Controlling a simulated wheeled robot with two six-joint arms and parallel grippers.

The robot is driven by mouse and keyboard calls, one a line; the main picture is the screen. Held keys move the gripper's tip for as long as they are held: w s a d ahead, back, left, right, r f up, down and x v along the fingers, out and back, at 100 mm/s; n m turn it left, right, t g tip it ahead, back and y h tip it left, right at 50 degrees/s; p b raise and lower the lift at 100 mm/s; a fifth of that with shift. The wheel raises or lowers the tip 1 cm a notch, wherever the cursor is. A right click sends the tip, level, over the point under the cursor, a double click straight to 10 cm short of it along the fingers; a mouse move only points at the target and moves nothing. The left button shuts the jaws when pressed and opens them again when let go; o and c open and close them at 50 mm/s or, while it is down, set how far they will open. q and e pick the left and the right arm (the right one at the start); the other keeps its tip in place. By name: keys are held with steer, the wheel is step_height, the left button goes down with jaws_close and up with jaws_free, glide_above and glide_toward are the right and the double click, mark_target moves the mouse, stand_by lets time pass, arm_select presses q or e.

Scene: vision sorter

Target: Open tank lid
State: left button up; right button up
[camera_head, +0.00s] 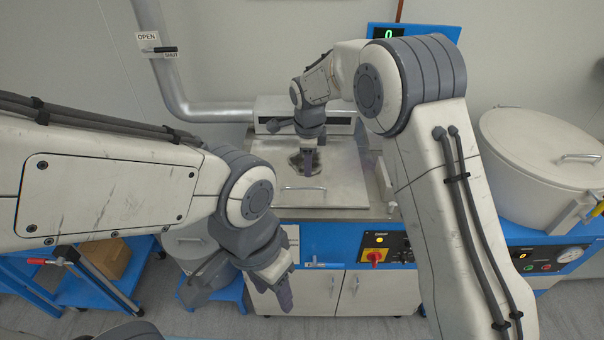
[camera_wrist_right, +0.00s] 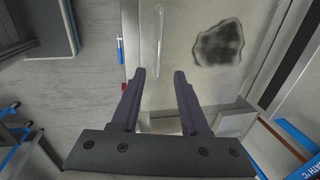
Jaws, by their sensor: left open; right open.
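The flat square metal lid (camera_head: 345,172) lies closed on the blue-fronted bench in the head view. It has a bar handle (camera_head: 303,189) along its front edge and a dark stain behind it. My right gripper (camera_head: 308,168) is over the lid, partly covering the stain. In the right wrist view, my right gripper (camera_wrist_right: 159,73) is open and empty, its fingers pointing toward the handle (camera_wrist_right: 160,42), with the stain (camera_wrist_right: 218,43) to the right. The gap to the lid is hard to judge. My left gripper (camera_head: 283,293) is open, low in front of the bench cabinets.
A round vessel (camera_head: 530,200) with its own handled lid stands at the right. A pipe (camera_head: 170,80) with an OPEN/SHUT lever runs behind at the left. A control panel with a red switch (camera_head: 376,255) is on the bench front. A blue cart (camera_head: 90,290) stands lower left.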

mark_target(301, 187)
steer(key=f+p, duration=0.1)
steer(key=f, duration=0.1)
steer(key=w+a+f+p, duration=0.1)
steer(key=f, duration=0.2)
steer(key=a+f+p, duration=0.1)
steer(key=f, duration=0.2)
steer(key=shift+w+f, duration=0.15)
steer(key=shift+w, duration=0.1)
steer(key=shift+w+f, duration=0.1)
steer(key=shift+f, duration=0.4)
jaws_close()
stand_by(0.5)
